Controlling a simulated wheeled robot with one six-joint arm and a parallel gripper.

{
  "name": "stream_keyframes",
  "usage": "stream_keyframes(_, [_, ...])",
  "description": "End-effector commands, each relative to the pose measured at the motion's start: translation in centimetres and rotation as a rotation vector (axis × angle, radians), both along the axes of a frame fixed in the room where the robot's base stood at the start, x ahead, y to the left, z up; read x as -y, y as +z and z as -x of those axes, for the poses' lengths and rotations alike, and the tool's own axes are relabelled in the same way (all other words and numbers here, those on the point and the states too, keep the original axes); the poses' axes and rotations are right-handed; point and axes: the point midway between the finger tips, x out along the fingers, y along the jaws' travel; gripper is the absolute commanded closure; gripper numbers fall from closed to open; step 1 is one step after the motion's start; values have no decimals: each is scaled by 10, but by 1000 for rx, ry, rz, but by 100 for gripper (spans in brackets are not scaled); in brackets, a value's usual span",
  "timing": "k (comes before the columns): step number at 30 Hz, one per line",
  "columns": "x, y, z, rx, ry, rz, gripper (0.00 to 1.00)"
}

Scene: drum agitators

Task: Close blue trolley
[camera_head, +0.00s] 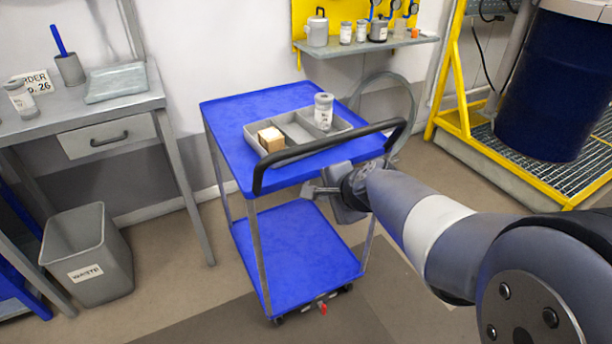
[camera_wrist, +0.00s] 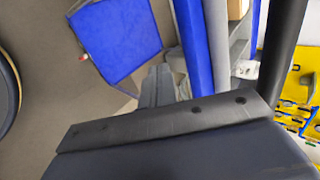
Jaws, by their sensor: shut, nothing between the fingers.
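The blue trolley (camera_head: 222,108) stands on the floor in the middle of the head view, with a blue top shelf, a blue lower shelf (camera_head: 297,250) and a black push handle (camera_head: 330,143) on its near side. My gripper (camera_head: 312,190) is shut and empty, just under the near edge of the top shelf and below the handle. I cannot tell if it touches the trolley. In the wrist view my gripper (camera_wrist: 158,85) points between the lower shelf (camera_wrist: 118,38) and the blue edge of the top shelf (camera_wrist: 193,45). The handle (camera_wrist: 284,45) shows at the right.
A grey divided tray (camera_head: 345,119) on the top shelf holds a small box (camera_head: 271,139) and a jar (camera_head: 323,111). A grey desk (camera_head: 95,112) and waste bin (camera_head: 88,255) stand left. A yellow-framed platform with a blue drum (camera_head: 553,85) is right. A wall shelf (camera_head: 370,48) is behind.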

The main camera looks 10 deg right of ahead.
Motion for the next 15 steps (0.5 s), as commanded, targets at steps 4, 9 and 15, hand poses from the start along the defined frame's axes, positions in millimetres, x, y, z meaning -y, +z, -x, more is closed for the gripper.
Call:
stream_keyframes(4, [-7, -24, -20, -4, 4, 1, 100])
stream_keyframes(9, [-15, -46, -42, -4, 4, 1, 100])
stream_keyframes(15, [-22, -41, -67, -1, 4, 2, 100])
